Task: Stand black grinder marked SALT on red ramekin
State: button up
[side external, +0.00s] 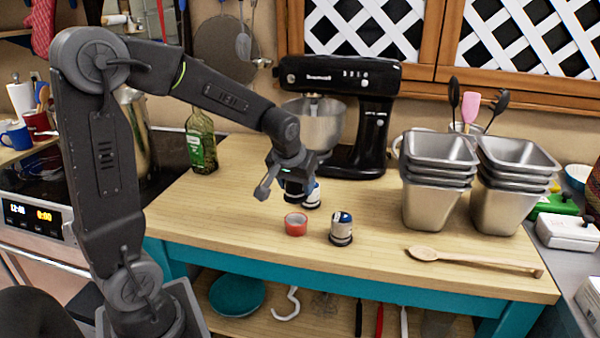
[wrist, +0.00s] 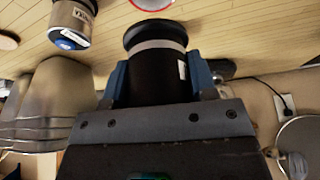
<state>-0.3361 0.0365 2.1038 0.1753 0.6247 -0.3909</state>
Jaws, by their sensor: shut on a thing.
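My gripper (side external: 290,177) is shut on a black grinder (side external: 294,190) with a pale band, its fingers (wrist: 158,78) on both sides in the wrist view. The grinder (wrist: 157,55) hangs roughly upright above the table, just behind the red ramekin (side external: 296,224) and apart from it. Its lettering cannot be read; only a sliver of a white label shows. The ramekin is small and stands on the table; its edge shows at the top of the wrist view (wrist: 151,4).
Another similar one (side external: 313,196) is partly hidden behind my gripper. A wooden spoon (side external: 440,256), metal tins (side external: 432,205), a stand mixer (side external: 362,120) and a green bottle (side external: 201,142) surround free tabletop.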

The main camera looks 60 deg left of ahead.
aim_at(291, 184)
jog(key=shift+f, duration=2.55)
jog(key=shift+f, duration=0.6)
jog(key=o, duration=0.8)
jog(key=shift+v, duration=5.5)
jog(key=s+d+r+m+h, duration=0.1)
jog(key=s+d+m, duration=0.1)
jog(key=s+d, duration=0.2)
jog(key=s+d+r+m+t, duration=0.1)
jog(key=s+d+m, duration=0.1)
jog(key=s+d, duration=0.2)
jog(key=s+d+r+m+h, duration=0.1)
jog(key=s+d+m, duration=0.2)
jog(key=s+d, duration=0.1)
jog(key=shift+s+d+t+h, duration=0.15)
jog(key=shift+s+t+h, duration=0.2)
jog(key=shift+s, duration=0.35)
